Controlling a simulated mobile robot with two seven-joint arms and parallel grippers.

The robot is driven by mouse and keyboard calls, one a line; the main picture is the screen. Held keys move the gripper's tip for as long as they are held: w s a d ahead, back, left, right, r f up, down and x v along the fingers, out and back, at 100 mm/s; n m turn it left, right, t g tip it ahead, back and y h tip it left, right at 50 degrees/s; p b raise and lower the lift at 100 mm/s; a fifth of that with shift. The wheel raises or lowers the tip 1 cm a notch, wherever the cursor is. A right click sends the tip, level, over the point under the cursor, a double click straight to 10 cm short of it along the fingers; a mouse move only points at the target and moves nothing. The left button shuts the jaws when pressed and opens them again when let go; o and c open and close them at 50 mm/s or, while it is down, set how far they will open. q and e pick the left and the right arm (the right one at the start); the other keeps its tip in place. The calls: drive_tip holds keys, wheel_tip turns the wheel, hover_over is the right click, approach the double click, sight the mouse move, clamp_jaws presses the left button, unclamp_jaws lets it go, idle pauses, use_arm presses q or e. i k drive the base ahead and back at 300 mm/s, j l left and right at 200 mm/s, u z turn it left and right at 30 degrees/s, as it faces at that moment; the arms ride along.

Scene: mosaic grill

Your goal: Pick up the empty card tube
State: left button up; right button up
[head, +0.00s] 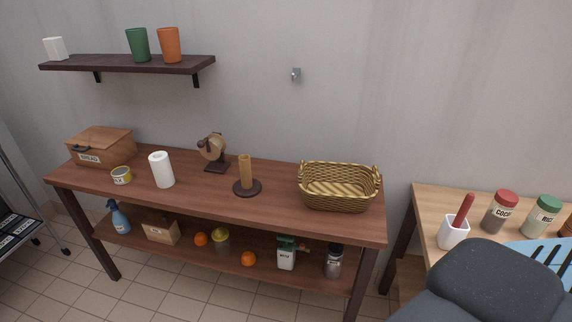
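The empty card tube (246,170) is a tan, narrow cylinder. It stands upright on a round dark holder base (247,188), near the middle of the long brown wooden table. A white paper roll (161,170) stands to its left on the same table. Neither of my grippers is in the head view, and nothing is touching the tube.
A wicker basket (338,190) stands right of the tube and a tape-dispenser-like object (213,152) behind left. A bread box (101,146) and small can (121,175) stand further left. Bare tabletop (210,193) lies around the tube. Jars stand on the right table (428,202).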

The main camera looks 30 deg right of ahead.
sight(246, 172)
drive_tip(key=i+z, duration=0.3)
drive_tip(key=z, duration=0.2)
drive_tip(key=i+j+z, duration=0.2)
drive_tip(key=z, duration=0.25)
drive_tip(key=i+j+z, duration=0.25)
drive_tip(key=z, duration=0.25)
